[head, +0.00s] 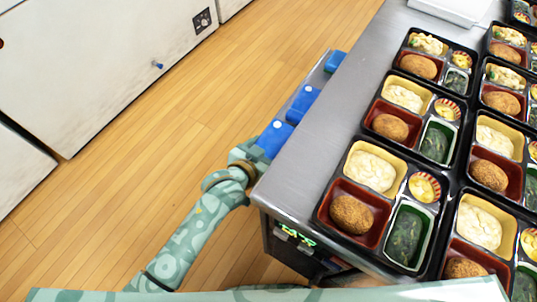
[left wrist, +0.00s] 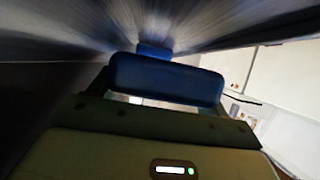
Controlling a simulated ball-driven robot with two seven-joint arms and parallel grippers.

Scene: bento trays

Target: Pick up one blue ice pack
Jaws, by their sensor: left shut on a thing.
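Several blue ice packs lie along a narrow grey ledge at the left side of the steel table. The nearest ice pack (head: 273,138) is at my left gripper (head: 257,149); in the left wrist view this ice pack (left wrist: 165,78) spans between the two fingers, and the gripper is shut on it. A second ice pack (head: 302,104) lies just beyond it, and a farther one (head: 335,61) is near the ledge's far end. Another blue pack (left wrist: 153,50) shows behind the held one in the left wrist view. My right gripper is not in view.
The steel table (head: 296,176) holds rows of filled black bento trays (head: 327,205) to the right. A white container (head: 452,10) stands at the back. A bare strip of tabletop runs between ledge and trays. Wooden floor and white cabinets (head: 90,60) are at left.

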